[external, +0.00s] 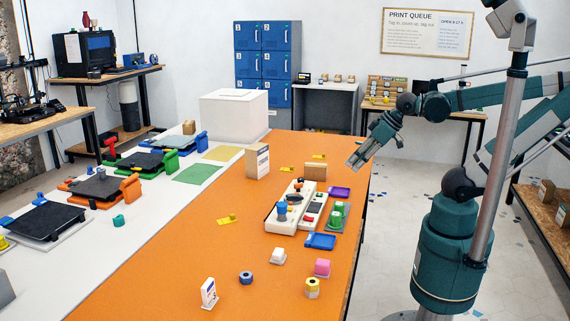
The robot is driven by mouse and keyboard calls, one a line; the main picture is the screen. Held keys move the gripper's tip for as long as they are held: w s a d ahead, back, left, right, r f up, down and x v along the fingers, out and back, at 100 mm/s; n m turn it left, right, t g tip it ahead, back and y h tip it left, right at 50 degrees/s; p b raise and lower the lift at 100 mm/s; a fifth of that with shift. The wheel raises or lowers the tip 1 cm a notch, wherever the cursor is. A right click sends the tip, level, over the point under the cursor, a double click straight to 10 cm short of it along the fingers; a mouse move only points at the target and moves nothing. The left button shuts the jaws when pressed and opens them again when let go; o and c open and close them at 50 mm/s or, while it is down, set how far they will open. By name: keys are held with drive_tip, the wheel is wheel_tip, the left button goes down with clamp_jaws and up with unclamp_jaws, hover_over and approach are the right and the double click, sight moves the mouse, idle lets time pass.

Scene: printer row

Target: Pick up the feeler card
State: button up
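I cannot tell for certain which object is the feeler card. Small flat yellow pieces lie on the orange table (180,270): one yellow piece with a raised knob (230,220) left of the white device, a second yellow piece (288,169) beside the upright carton, and a third yellow piece (319,156) farther back. A small white upright packet (209,293) stands near the front. My gripper (356,161) hangs above the table's right edge, pointing down-left, apart from all these pieces. Nothing shows in it; its finger opening is too small to judge.
A carton (257,162) and a brown box (315,171) stand behind. Small blocks and rolls sit near the front; the front-left orange area is clear.

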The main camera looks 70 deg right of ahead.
drive_tip(key=shift+r, duration=0.1)
drive_tip(key=w+d+r+n+g+p, duration=0.2)
drive_tip(key=w+d+n+p, duration=0.3)
drive_tip(key=w, duration=0.5)
drive_tip(key=w+d+r+n+g+p, duration=0.2)
drive_tip(key=w+d+r+n, duration=0.15)
drive_tip(key=w+d, duration=0.4)
drive_tip(key=shift+w+d+f+n+g+p, duration=0.55)
drive_tip(key=shift+w+d+f+n+p, duration=0.85)
drive_tip(key=shift+w+d+f, duration=1.2)
drive_tip(key=shift+w+d+f+n+g+p, duration=0.5)
drive_tip(key=shift+w+d+f+n+p, duration=0.6)
drive_tip(key=shift+w+d+f+n, duration=1.05)
drive_tip(key=shift+w+d+f+n+g+p, duration=0.55)
drive_tip(key=shift+w+d+f+n+p, duration=0.65)
drive_tip(key=shift+w+d+f, duration=1.8)
drive_tip(key=shift+w+d+r, duration=0.25)
drive_tip(key=shift+d+r, duration=0.15)
drive_tip(key=shift+d, duration=0.05)
drive_tip(key=shift+f, duration=0.1)
